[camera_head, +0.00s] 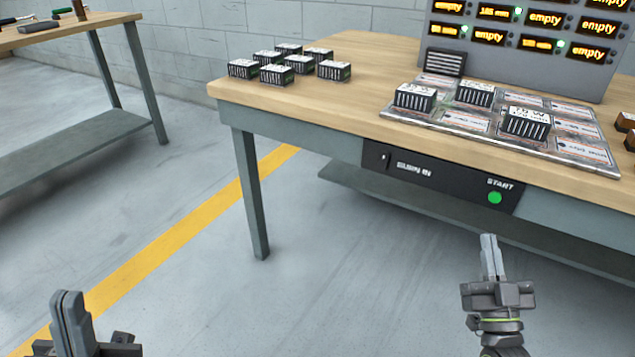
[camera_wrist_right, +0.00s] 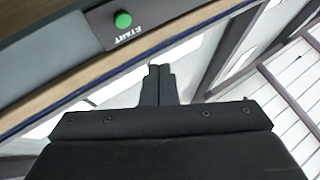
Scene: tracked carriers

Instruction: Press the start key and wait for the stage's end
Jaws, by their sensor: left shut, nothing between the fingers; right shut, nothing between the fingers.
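The green round start key (camera_head: 495,198) sits under the word START at the right end of a black panel (camera_head: 430,178) on the table's front edge. In the right wrist view the key (camera_wrist_right: 123,19) shows at the upper left, ahead of the fingers. My right gripper (camera_head: 489,243) is shut and empty, below the key in the head view and apart from it. Its closed fingers also show in the right wrist view (camera_wrist_right: 160,72). My left gripper (camera_head: 66,297) is shut and empty at the lower left, far from the panel.
The wooden table (camera_head: 300,105) carries a board (camera_head: 450,123) with several black-and-white blocks, more blocks at its left, and a grey display unit (camera_head: 490,68) with lit screens, several reading "empty". Another table (camera_head: 70,38) stands at the far left. The floor in front is clear.

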